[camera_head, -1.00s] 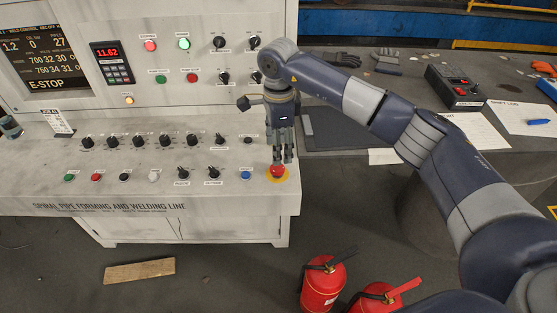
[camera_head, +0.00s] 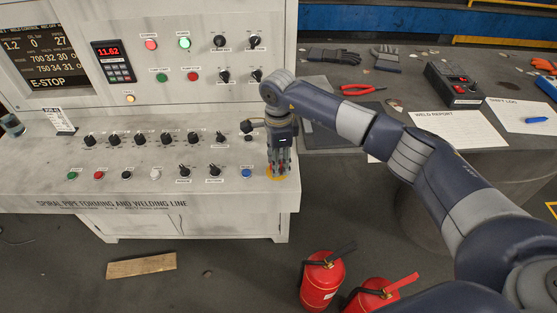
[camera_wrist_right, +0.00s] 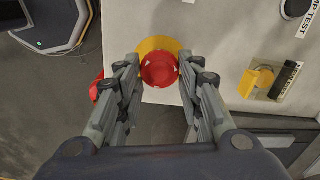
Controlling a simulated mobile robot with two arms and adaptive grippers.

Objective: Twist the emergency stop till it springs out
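The emergency stop is a red mushroom button (camera_wrist_right: 160,70) on a yellow round plate (camera_wrist_right: 157,45) at the front right corner of the console. In the head view my right gripper (camera_head: 278,170) points straight down over it, and the fingers hide most of the button. In the right wrist view the two fingertips of that gripper (camera_wrist_right: 160,66) stand on either side of the red button, close to its rim. I cannot tell whether they press on it. The screen (camera_head: 45,55) reads E-STOP. My left gripper is not in view.
The console (camera_head: 150,190) has several knobs and small buttons, with a blue button (camera_head: 246,173) just left of my right gripper. Two red fire extinguishers (camera_head: 321,280) stand on the floor in front. A table at right holds red pliers (camera_head: 362,89), gloves and papers.

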